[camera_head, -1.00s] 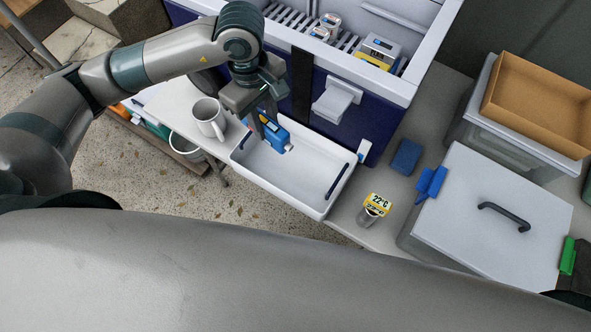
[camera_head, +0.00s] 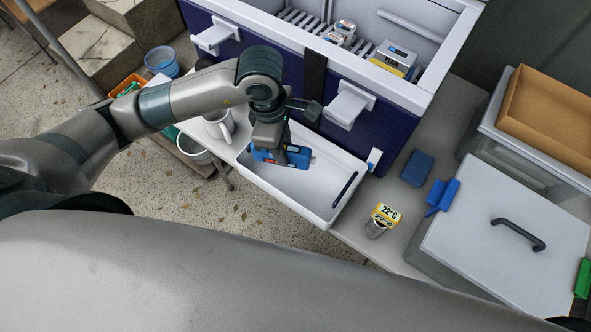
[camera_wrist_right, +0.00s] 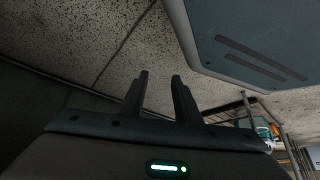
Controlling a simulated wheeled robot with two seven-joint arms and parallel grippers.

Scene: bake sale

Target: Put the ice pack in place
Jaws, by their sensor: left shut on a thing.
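The fingers hide part of the block. The dark blue cooler (camera_head: 385,140) stands open behind the tray, with small cartons (camera_head: 397,55) on a rack inside. My right gripper (camera_wrist_right: 160,76) shows in the right wrist view, its two fingers apart and nothing between them.
A white mug (camera_head: 218,127) stands left of the tray. A lidded bin (camera_head: 500,235) fills the right side.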

